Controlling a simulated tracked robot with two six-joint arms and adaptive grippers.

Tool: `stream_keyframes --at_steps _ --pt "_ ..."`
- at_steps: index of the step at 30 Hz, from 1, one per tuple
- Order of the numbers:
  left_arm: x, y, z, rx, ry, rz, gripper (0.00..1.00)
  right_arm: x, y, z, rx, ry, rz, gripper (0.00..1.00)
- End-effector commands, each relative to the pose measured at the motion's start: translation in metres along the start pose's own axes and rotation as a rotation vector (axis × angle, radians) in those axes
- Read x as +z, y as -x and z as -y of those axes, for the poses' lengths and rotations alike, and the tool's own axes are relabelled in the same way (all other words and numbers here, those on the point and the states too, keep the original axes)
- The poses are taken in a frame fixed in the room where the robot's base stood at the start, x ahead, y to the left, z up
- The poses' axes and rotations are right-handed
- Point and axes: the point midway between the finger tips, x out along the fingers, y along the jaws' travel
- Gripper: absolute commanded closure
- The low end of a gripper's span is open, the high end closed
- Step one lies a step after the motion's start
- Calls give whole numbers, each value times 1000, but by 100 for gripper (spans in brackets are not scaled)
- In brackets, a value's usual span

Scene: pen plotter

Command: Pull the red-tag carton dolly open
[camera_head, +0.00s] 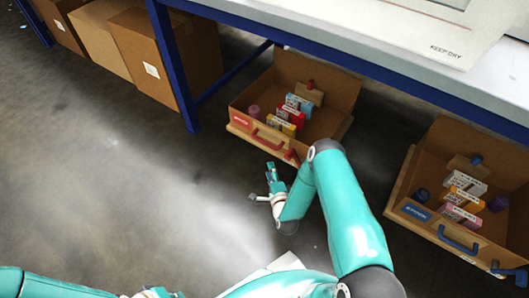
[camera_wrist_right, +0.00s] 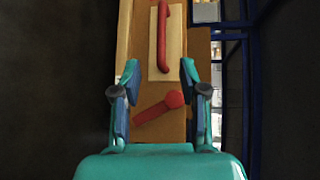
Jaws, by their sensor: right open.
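The red-tag carton dolly (camera_head: 243,120) is an open carton on a wooden base, standing partly under the bench, with a red label and a red handle (camera_head: 267,140) on its front. The handle also shows in the right wrist view (camera_wrist_right: 163,38), upright on a pale plate ahead of my fingers. A red knobbed lever (camera_wrist_right: 158,107) lies slanted below it. My right gripper (camera_head: 269,186) is open and empty in front of the dolly, apart from the handle; in the wrist view its fingers (camera_wrist_right: 159,85) frame the lever. My left gripper (camera_head: 158,294) shows only partly at the bottom edge.
A blue-tag carton dolly (camera_head: 398,200) with a blue handle (camera_head: 458,240) stands to the right. A blue-framed bench (camera_head: 330,66) stands above, and closed brown cartons (camera_head: 135,50) stand at the upper left. The floor (camera_head: 130,190) at left is clear.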

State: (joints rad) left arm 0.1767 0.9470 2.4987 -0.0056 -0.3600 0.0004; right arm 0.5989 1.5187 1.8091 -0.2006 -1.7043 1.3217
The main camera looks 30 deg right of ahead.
Motion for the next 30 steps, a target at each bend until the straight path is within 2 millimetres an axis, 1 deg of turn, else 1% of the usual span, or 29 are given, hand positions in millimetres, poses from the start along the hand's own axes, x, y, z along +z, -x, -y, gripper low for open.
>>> stream_keyframes --at_steps 1,5,8,10,14,24,27,30 --pt "0 -8 3 0 0 -1 100 -4 -2 -7 -19 -17 -8 57" --pt "0 -11 4 0 0 -1 100 -7 -8 -6 -40 -36 -14 57" --pt "0 -15 5 0 0 -1 100 -7 -18 -5 -43 -35 -14 57" --pt "0 -19 7 0 0 -1 100 -7 -28 -5 -42 -34 -12 57" --pt "0 -30 11 0 0 -1 100 -8 -54 -5 -43 -34 -13 57" --pt "0 -62 22 0 0 0 100 -9 -127 -4 -41 -34 -14 57" --pt "0 -69 25 0 0 0 100 -10 -144 -2 -41 -34 -15 57" --pt "0 -75 27 0 0 0 100 -10 -156 -2 -39 -34 -14 57"
